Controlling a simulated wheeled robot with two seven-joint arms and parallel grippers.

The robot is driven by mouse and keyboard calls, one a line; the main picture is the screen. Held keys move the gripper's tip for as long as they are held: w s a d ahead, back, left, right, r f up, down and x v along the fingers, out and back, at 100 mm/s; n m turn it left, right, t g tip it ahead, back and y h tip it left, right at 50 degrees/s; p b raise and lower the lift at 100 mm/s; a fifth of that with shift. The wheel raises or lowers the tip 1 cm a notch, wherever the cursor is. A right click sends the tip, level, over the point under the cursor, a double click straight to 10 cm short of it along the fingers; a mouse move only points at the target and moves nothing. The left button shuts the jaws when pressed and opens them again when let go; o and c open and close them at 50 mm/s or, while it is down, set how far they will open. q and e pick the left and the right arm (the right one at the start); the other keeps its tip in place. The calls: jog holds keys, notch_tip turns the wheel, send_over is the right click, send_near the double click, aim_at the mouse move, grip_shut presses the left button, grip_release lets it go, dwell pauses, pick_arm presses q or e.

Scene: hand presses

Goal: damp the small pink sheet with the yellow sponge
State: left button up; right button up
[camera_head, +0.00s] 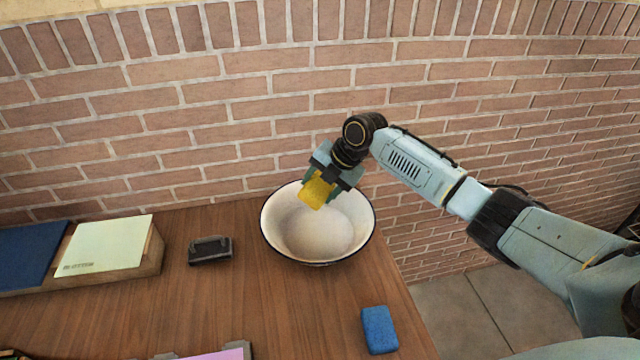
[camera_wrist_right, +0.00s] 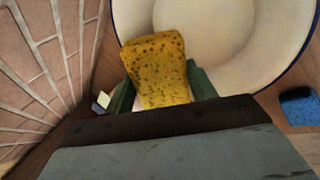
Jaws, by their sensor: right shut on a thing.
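The yellow sponge (camera_head: 317,191) is held in my right gripper (camera_head: 326,182), over the back of the white bowl (camera_head: 325,250). In the right wrist view the sponge (camera_wrist_right: 158,72) sits between the two fingers of the gripper (camera_wrist_right: 158,85), with the bowl (camera_wrist_right: 225,45) beyond it. Whether the sponge is wet cannot be told. A pink sheet (camera_head: 222,355) shows only in part at the bottom edge of the head view, with dark pieces beside it. My left gripper is not in view.
A blue sponge (camera_head: 379,329) lies near the table's right edge. A dark block with a handle (camera_head: 210,249) stands left of the bowl. A pale green pad (camera_head: 105,245) and a dark blue one (camera_head: 28,254) lie at the left. A brick wall (camera_head: 230,100) rises behind; the table's middle is clear.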

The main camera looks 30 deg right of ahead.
jog(key=shift+f+b, duration=3.7)
jog(key=shift+f, duration=1.35)
jog(key=shift+r, duration=0.1)
jog(key=shift+r+p, duration=3.45)
jog(key=shift+r, duration=0.8)
notch_tip(320, 180, up, 4)
jog(key=p, duration=0.3)
jog(key=shift+r, duration=0.1)
